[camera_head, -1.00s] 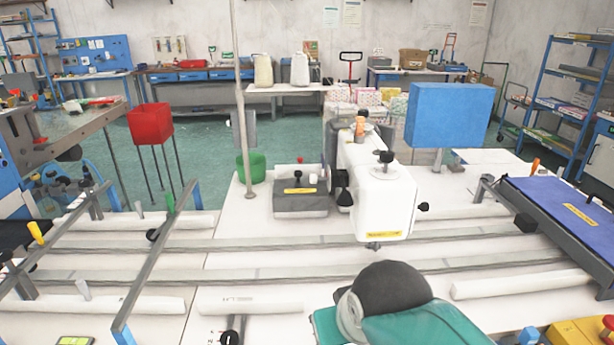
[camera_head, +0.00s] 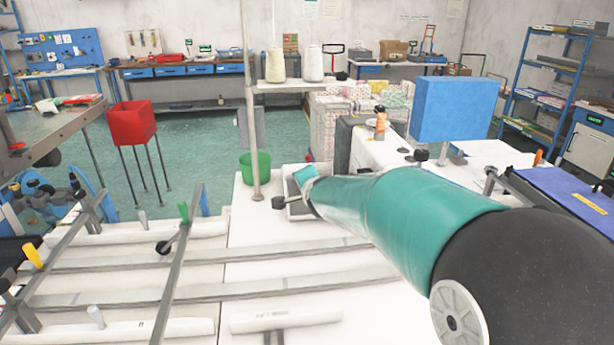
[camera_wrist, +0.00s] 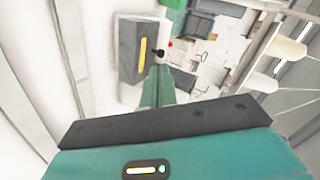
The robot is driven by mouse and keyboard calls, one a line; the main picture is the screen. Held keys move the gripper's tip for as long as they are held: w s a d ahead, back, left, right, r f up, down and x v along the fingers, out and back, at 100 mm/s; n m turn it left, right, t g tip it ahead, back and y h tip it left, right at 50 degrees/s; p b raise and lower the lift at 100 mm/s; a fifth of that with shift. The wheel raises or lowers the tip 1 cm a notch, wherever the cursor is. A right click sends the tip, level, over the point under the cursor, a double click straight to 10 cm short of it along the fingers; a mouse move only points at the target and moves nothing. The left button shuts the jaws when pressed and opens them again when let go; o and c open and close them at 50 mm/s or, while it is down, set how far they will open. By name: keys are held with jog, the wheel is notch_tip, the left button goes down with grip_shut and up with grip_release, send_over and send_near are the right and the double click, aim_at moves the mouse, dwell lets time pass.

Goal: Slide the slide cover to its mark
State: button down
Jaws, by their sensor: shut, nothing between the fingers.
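A dark grey block with a yellow strip, which looks like the slide cover (camera_wrist: 128,50), lies in the upper left of the wrist view. A small black knob (camera_wrist: 158,53) shows at its right side. My gripper (camera_wrist: 158,72) is shut and empty, with its teal fingers close beside the block. I cannot tell whether they touch it. In the head view my teal arm hides most of the block. Pale grey edges (camera_head: 290,185) show around the arm's end, and a dark knob (camera_head: 279,202) shows below it. I cannot make out the mark.
The white sewing machine (camera_head: 385,150) stands right of the block, partly behind my arm. A thin upright pole (camera_head: 251,120) and a green bin (camera_head: 257,164) stand close to the left. A blue box (camera_head: 455,108) stands behind right. Grey rails (camera_head: 190,255) cross the white table.

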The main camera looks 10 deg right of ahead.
jog(key=w+d+f+m+h, duration=0.1)
jog(key=w+f+m, duration=0.1)
jog(key=w, duration=0.5)
jog(key=w+d+f+m+h, duration=0.1)
jog(key=w+d+f+m, duration=0.1)
jog(key=w+f, duration=0.3)
jog(key=w+d+f+m+t, duration=0.1)
jog(key=w+d+f+m, duration=0.1)
jog(key=w, duration=0.6)
jog(key=shift+w+f+m+h, duration=0.4)
jog(key=shift+f, duration=0.25)
jog(key=shift+w+d, duration=0.2)
jog(key=shift+w, duration=0.65)
